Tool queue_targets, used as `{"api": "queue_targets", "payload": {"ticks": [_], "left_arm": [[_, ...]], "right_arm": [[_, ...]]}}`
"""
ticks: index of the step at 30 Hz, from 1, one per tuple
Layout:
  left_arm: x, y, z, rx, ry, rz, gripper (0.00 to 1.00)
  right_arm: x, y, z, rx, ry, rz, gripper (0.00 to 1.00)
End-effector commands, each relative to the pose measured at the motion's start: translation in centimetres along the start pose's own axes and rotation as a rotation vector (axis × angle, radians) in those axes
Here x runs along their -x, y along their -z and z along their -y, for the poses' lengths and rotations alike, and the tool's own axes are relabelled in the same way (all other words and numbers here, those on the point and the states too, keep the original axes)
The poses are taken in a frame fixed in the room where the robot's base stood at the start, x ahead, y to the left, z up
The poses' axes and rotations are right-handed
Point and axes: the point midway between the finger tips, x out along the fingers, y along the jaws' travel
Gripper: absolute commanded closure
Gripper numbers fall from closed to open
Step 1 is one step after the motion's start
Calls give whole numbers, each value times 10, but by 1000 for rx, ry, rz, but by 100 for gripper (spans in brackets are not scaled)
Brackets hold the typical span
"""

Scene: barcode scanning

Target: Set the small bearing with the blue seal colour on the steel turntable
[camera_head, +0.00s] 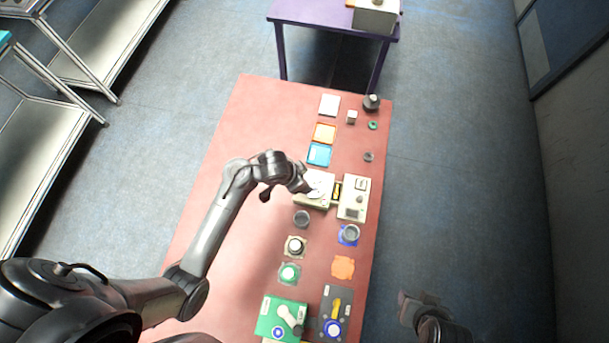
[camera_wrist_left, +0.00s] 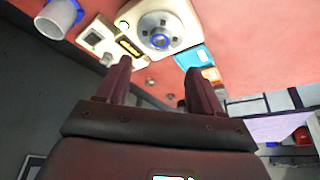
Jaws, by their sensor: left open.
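The steel turntable (camera_wrist_left: 150,22) is a round disc on a cream base, and it also shows in the head view (camera_head: 321,181), partly behind my left gripper. A small bearing with a blue ring (camera_wrist_left: 161,42) sits on the turntable in the left wrist view; in the head view my gripper hides it. My left gripper (camera_wrist_left: 158,80) is open and empty, with its fingers apart from the bearing. In the head view the left gripper (camera_head: 302,186) hangs just beside the turntable. My right gripper (camera_head: 420,308) is off the table's right side, and its jaws are unclear.
A cream scanner unit (camera_head: 353,198) with a yellow label adjoins the turntable. Several coloured tiles, including a blue tile (camera_head: 319,154), lie behind. Grey cylinders (camera_head: 302,218) and green and dark fixtures (camera_head: 333,318) stand in front. The red table's (camera_head: 235,270) left side is clear.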

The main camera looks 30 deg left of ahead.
Motion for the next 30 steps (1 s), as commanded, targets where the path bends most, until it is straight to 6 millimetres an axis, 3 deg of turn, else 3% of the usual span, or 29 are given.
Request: {"api": "queue_targets", "payload": {"ticks": [6, 11, 18, 24, 30], "left_arm": [[14, -3, 0, 6, 10, 4, 33], [32, -27, 1, 52, 77, 27, 33], [97, -84, -18, 190, 177, 69, 33], [145, -114, -42, 291, 170, 83, 33], [162, -123, -51, 328, 156, 87, 33]], "right_arm": [[7, 2, -2, 6, -5, 1, 57], [6, 2, -2, 5, -4, 1, 57], [6, 2, -1, 3, -3, 1, 57], [6, 2, 0, -1, 1, 1, 57], [6, 2, 1, -4, 3, 1, 57]]}}
